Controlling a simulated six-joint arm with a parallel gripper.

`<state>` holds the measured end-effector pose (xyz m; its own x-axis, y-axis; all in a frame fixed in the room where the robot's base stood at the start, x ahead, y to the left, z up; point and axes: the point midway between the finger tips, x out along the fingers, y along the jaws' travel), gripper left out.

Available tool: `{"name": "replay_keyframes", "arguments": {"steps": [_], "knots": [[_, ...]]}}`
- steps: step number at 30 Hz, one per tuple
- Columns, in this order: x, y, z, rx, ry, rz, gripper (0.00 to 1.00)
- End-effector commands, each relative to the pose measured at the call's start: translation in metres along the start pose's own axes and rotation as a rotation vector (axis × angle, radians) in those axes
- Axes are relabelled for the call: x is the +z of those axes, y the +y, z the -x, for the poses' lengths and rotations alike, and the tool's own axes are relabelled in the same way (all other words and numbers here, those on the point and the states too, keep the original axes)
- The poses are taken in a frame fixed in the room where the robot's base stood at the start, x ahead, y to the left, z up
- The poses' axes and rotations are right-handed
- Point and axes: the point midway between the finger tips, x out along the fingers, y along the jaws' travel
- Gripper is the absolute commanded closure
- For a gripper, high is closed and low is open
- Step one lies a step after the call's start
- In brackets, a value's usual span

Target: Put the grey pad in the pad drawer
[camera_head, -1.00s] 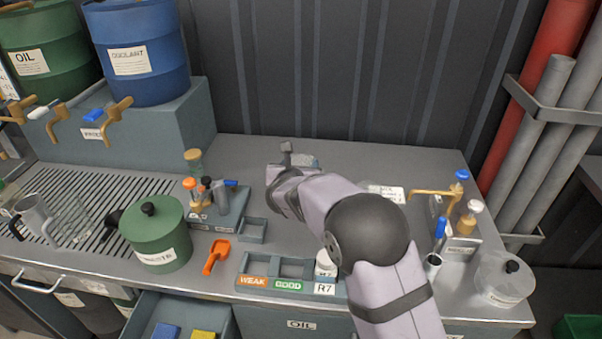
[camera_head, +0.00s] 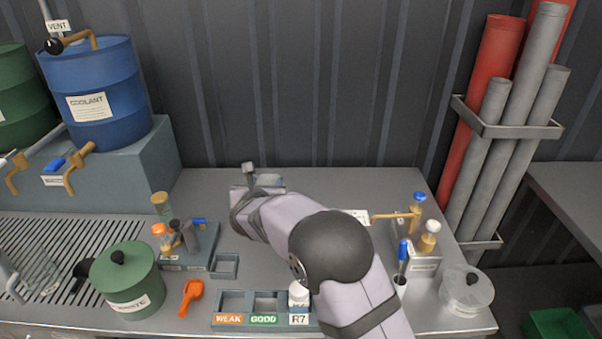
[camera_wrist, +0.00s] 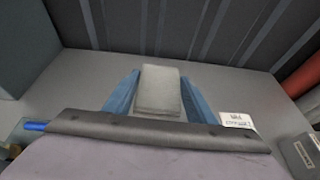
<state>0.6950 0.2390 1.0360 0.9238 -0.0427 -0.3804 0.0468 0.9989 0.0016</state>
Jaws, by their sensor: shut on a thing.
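The grey pad (camera_wrist: 159,90) shows in the wrist view as a pale grey block between the two blue fingers of my gripper (camera_wrist: 158,92), which is shut on it. In the head view my gripper (camera_head: 266,182) is over the back of the bench, mostly hidden behind its own wrist, and the pad cannot be made out clearly there. I cannot tell how high the pad is above the bench. The pad drawer is out of view now.
A compartment tray (camera_head: 265,308) with WEAK and GOOD labels stands at the front, with a white bottle (camera_head: 298,294) at its right. A green lidded pot (camera_head: 127,280) and an orange scoop (camera_head: 191,297) are left. A bottle rack (camera_head: 188,248) stands behind. The back-middle bench is clear.

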Motion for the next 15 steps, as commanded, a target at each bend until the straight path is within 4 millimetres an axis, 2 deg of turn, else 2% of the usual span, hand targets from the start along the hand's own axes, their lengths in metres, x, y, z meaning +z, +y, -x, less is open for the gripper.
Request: {"name": "replay_keyframes", "arguments": {"steps": [5,15], "knots": [[-0.017,-0.004,0.007,-0.057,-0.014,-0.033,0.71],[-0.06,-0.028,0.037,-0.248,-0.013,-0.111,0.71]]}}
